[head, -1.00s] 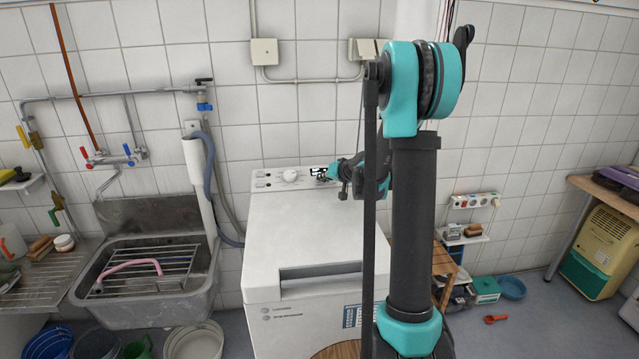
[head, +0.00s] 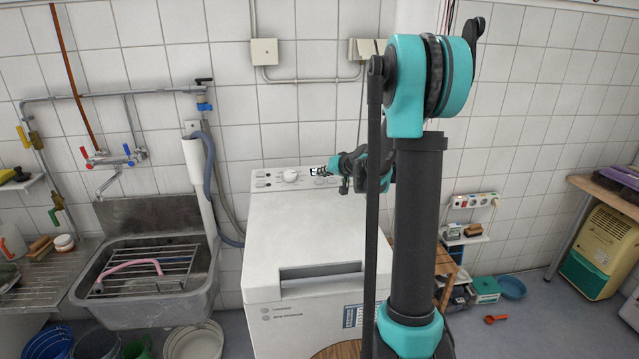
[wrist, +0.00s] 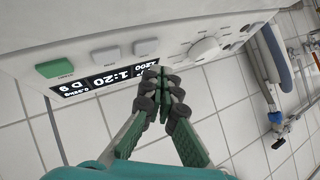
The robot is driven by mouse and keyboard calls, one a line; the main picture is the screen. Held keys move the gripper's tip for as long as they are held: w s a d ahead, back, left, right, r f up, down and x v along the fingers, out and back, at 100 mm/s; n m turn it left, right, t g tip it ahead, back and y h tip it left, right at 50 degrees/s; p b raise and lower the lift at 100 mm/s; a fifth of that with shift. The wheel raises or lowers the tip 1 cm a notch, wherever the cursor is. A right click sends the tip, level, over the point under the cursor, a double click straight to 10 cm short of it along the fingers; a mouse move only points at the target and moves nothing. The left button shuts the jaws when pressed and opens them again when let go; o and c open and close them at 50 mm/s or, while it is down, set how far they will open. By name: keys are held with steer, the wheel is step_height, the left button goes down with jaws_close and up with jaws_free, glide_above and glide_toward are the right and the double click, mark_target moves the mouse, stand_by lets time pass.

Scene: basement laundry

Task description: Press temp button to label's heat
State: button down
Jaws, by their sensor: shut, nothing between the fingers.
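A white top-loading washing machine (head: 315,230) stands against the tiled wall, with its control panel along the back. In the wrist view the panel appears upside down, with a green button (wrist: 55,68), two grey buttons (wrist: 105,55) (wrist: 147,47), a round knob (wrist: 205,48) and a black display (wrist: 110,79) reading 1:20 and 1200. My gripper (wrist: 161,76) is shut and empty, its tips over the display's right end in that view. Whether they touch the panel I cannot tell. The button captions are too small to read. A blue-and-white label (head: 352,316) is on the machine's front, its text unreadable.
A steel sink (head: 150,270) with a rack stands left of the machine, with buckets (head: 195,342) below. A grey hose (head: 215,185) runs down between them. A wooden stool (head: 446,265) is at the right. The lid top is clear.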

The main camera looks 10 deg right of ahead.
steer(key=r, duration=0.2)
steer(key=s+r, duration=0.1)
steer(key=r, duration=0.1)
steer(key=shift+s+f, duration=0.1)
stand_by(0.7)
